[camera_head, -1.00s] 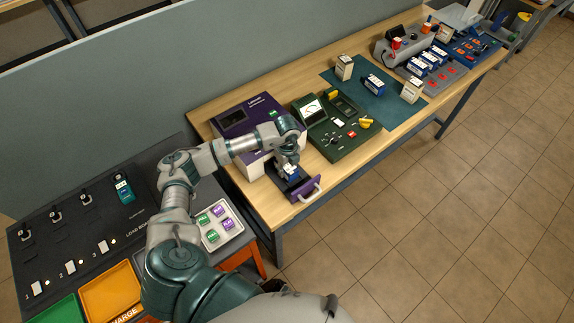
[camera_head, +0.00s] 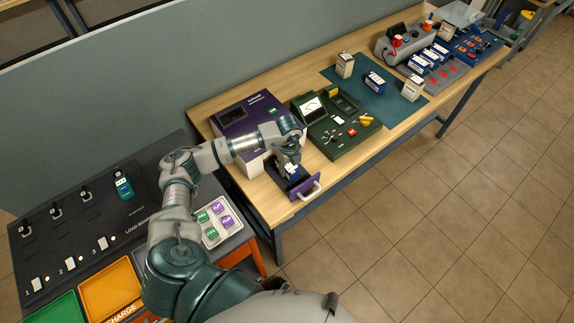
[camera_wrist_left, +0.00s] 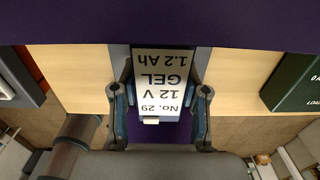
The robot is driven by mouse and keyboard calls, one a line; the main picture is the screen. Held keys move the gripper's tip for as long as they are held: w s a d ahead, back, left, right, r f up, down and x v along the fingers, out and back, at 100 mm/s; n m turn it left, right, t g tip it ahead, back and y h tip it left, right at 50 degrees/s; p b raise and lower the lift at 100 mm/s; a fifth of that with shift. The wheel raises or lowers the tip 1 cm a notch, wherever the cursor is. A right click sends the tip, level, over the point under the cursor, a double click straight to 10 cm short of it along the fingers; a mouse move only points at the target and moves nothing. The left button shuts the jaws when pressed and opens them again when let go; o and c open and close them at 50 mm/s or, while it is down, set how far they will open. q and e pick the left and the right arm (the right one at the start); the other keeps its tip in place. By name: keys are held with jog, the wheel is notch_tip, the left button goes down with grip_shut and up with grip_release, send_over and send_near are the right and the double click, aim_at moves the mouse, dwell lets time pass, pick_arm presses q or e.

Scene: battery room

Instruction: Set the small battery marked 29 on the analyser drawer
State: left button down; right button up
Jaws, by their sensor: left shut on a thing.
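The small battery (camera_wrist_left: 162,75), with a pale label reading No. 29, 12 V, GEL, 1.2 Ah, sits between the fingers of my left gripper (camera_wrist_left: 160,100) in the left wrist view. My left gripper (camera_head: 290,168) is shut on it over the analyser drawer. In the head view the fingers hide most of the battery. The drawer is pulled out, with a purple front (camera_head: 304,187) and a pale handle (camera_head: 312,191). I cannot tell whether the battery touches the drawer floor. The purple and white analyser (camera_head: 232,133) stands behind. My right gripper is not in view.
A green tester (camera_head: 340,128) stands right of the analyser. Farther along are a teal mat (camera_head: 400,108) with boxes and a blue battery (camera_head: 375,82). A tray of green and purple blocks (camera_head: 232,231) lies near my left arm. The table's front edge is close to the drawer.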

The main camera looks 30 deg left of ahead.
pick_arm(q)
jog(key=shift+d+r, duration=0.1)
jog(key=shift+d, duration=0.15)
jog(key=shift+a, duration=0.6)
jog(key=shift+d, duration=0.25)
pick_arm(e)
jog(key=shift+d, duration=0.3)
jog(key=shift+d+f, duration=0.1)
pick_arm(q)
jog(key=shift+f, duration=0.35)
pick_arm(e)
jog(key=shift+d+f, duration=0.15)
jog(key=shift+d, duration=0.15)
